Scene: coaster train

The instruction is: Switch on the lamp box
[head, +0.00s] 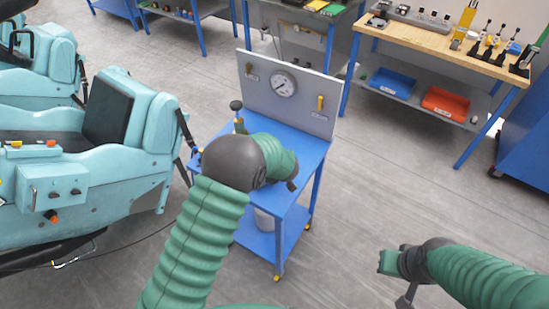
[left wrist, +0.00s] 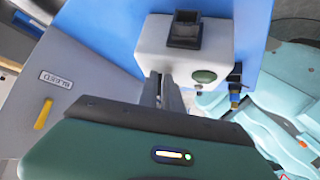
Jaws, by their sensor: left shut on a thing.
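A white box (left wrist: 148,45), which I take to be the lamp box, fills the upper middle of the left wrist view. It carries a black square fitting (left wrist: 186,30) and a dark green round button or lens (left wrist: 204,76). My left gripper (left wrist: 163,78) is shut, its fingers meeting the box's near edge. The exact part between the fingertips is hidden. In the head view my left arm covers the box and most of that gripper, over the blue trolley (head: 308,143). My right gripper (head: 403,292) is at the lower right, over open floor, and its opening cannot be made out.
A grey panel with a gauge (head: 283,84) and a yellow handle (head: 320,103) rises at the trolley's back. Teal coaster seats (head: 155,118) stand close on the left. A wood-topped workbench (head: 440,40) is at the back right. The floor right of the trolley is clear.

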